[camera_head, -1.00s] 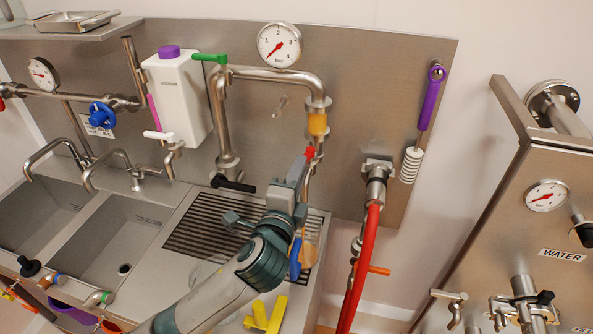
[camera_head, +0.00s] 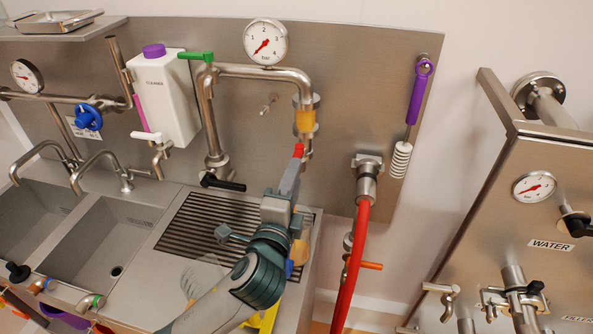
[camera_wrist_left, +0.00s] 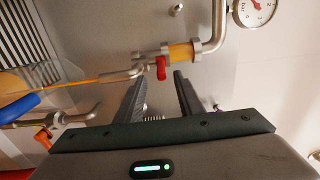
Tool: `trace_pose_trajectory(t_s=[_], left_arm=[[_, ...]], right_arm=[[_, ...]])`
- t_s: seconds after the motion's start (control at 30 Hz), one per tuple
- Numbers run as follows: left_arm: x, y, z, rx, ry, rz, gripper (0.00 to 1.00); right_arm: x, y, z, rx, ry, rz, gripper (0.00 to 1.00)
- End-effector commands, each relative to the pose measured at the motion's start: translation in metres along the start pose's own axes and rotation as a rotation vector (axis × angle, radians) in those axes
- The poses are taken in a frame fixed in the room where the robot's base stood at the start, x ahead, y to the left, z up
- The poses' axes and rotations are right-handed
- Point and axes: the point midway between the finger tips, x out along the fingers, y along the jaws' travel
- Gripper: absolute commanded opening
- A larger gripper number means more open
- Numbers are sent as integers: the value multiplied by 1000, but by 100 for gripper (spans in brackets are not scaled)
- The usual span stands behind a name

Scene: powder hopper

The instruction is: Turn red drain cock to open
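The red drain cock (camera_head: 298,150) hangs on the pipe below the amber sight glass (camera_head: 305,121). In the left wrist view the red handle (camera_wrist_left: 161,68) points down from the pipe, beside the amber section (camera_wrist_left: 181,52). My left gripper (camera_head: 291,168) comes up from below, close to the cock, and partly hides it in the head view. Its two dark fingers (camera_wrist_left: 160,80) are apart, and the red handle appears in line with the gap between their tips. No contact shows. My right gripper is not in view.
A pressure gauge (camera_head: 265,42) and green-handled valve (camera_head: 197,56) sit above. A black-handled valve (camera_head: 222,183) is to the left, and a red hose (camera_head: 351,262) hangs to the right. A drain grate (camera_head: 190,228) lies below. A blue-handled tool (camera_wrist_left: 18,107) shows in the wrist view.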

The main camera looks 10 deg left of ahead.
Motion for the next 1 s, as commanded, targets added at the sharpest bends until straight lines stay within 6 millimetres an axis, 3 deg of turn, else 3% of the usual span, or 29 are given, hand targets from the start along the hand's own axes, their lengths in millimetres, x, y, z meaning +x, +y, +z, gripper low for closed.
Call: trace_pose_trajectory(t_s=[0.4,1.0], left_arm=[[-57,-1,0,-1,0,-2,34],[-60,-2,0,0,-1,-4,34]], right_arm=[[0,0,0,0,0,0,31],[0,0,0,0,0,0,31]])
